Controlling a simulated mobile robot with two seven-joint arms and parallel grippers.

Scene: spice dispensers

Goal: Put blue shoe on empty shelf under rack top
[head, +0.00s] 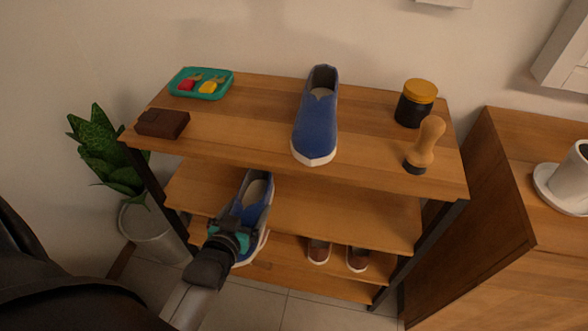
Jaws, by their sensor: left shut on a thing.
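A blue shoe (316,128) with a white sole stands on the wooden rack top (262,112), toe to the front. A second blue shoe (258,200) is at the front left of the middle shelf (340,205), directly under the rack top. My left gripper (232,238) is shut on this second shoe from the front and hides part of it. Whether the shoe's sole touches the shelf, I cannot tell. The rest of the middle shelf is bare. My right gripper is not in view.
The rack top also holds a teal tray (183,90), a brown wallet (163,124), a dark jar (411,108) and a wooden stamp (426,147). Brown shoes (319,252) stand on the lower shelf. A potted plant (103,150) is left; a cabinet (505,190) with a cup (572,178) is right.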

